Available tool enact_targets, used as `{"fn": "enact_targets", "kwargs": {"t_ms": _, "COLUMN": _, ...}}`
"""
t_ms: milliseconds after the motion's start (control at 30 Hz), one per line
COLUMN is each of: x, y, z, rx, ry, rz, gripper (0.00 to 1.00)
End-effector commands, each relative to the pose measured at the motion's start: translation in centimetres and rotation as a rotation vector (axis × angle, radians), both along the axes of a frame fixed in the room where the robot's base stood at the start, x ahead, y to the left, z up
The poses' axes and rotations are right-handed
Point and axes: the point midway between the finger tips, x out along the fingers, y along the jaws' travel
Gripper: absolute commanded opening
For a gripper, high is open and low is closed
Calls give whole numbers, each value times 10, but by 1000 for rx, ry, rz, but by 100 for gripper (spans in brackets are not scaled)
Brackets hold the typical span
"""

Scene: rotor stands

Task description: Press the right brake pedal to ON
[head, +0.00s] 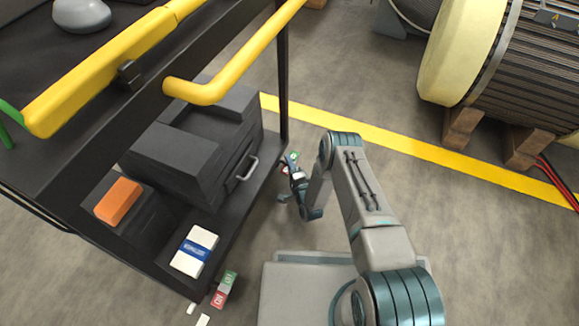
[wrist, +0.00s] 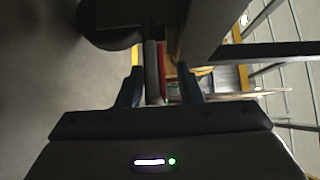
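The black cart's near pedal (head: 224,290) carries a green label and a red label at the cart's lower corner. A second pedal (head: 293,157), also with green and red, shows at the cart's far right corner, partly hidden by my gripper. My gripper (head: 285,183) is low beside that far pedal, with its fingers apart. In the wrist view, my gripper (wrist: 160,87) has a gap between its fingertips. A grey upright edge and a strip of red show beyond the gap. I cannot tell whether the fingers touch the pedal, or how it is set.
The cart's lower shelf (head: 165,255) holds a dark toolbox (head: 190,150), an orange block (head: 118,201) and a white-and-blue box (head: 194,250). A yellow handle (head: 235,75) overhangs it. A large rotor (head: 510,70) rests on wooden blocks at right. Floor between is clear, crossed by a yellow line.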

Motion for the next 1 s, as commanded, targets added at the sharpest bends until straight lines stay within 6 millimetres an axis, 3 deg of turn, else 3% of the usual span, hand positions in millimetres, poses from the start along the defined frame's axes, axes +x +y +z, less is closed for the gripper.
{"fn": "enact_targets", "kwargs": {"t_ms": 267, "x": 2, "y": 1, "z": 0, "rx": 0, "ry": 0, "rz": 0, "gripper": 33}}
{"fn": "enact_targets", "kwargs": {"t_ms": 400, "x": 1, "y": 1, "z": 0, "rx": 0, "ry": 0, "rz": 0, "gripper": 0}}
{"fn": "enact_targets", "kwargs": {"t_ms": 633, "x": 1, "y": 0, "z": -1, "rx": -8, "ry": -24, "rz": 0, "gripper": 0}}
{"fn": "enact_targets", "kwargs": {"t_ms": 1000, "x": -1, "y": 1, "z": -2, "rx": -84, "ry": -231, "rz": 0, "gripper": 0}}
